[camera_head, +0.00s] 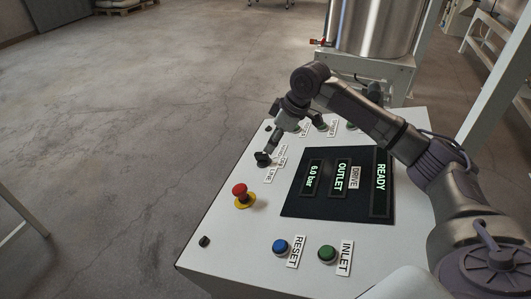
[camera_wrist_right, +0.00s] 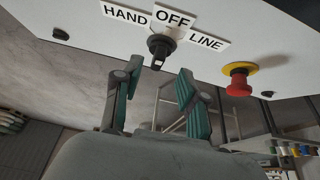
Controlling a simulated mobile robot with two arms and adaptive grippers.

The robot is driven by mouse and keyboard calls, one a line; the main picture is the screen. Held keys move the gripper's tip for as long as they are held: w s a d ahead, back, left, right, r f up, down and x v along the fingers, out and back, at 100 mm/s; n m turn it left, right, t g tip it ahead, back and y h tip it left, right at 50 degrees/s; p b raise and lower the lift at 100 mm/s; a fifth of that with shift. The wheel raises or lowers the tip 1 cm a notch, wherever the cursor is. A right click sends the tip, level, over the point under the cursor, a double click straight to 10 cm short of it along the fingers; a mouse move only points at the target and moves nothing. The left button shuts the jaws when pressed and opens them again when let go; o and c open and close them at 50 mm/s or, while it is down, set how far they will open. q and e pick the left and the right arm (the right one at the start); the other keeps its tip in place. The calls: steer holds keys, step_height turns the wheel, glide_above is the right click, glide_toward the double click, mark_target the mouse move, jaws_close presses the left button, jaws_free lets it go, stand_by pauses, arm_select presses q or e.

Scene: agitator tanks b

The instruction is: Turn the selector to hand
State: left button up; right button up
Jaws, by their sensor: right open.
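The selector (camera_wrist_right: 160,47) is a black rotary knob on the white control panel, with labels HAND, OFF and LINE around it in the right wrist view. Its pointer bar appears in line with the OFF label (camera_wrist_right: 173,18). The HAND label (camera_wrist_right: 124,14) is left of it and the LINE label (camera_wrist_right: 207,40) right. In the head view the selector (camera_head: 263,158) is near the panel's left edge. My right gripper (camera_wrist_right: 158,80) is open, its two fingers apart on either side of the space in front of the knob, not visibly touching it. My left gripper is not in view.
A red emergency stop (camera_head: 240,192) on a yellow ring is close to the selector. Blue (camera_head: 281,246) and green (camera_head: 327,253) buttons and a dark display (camera_head: 338,190) share the panel (camera_head: 225,255). A steel tank (camera_head: 375,28) stands behind. Open floor lies left.

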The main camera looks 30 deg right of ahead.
mark_target(266, 154)
steer(key=x, duration=0.5)
steer(key=shift+w+f, duration=0.1)
steer(key=shift+f, duration=0.1)
steer(key=shift+w+a+f, duration=0.1)
steer(key=shift+w+f, duration=0.05)
steer(key=shift+f, duration=0.25)
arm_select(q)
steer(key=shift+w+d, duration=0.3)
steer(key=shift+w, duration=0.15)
arm_select(e)
steer(key=shift+c, duration=0.2)
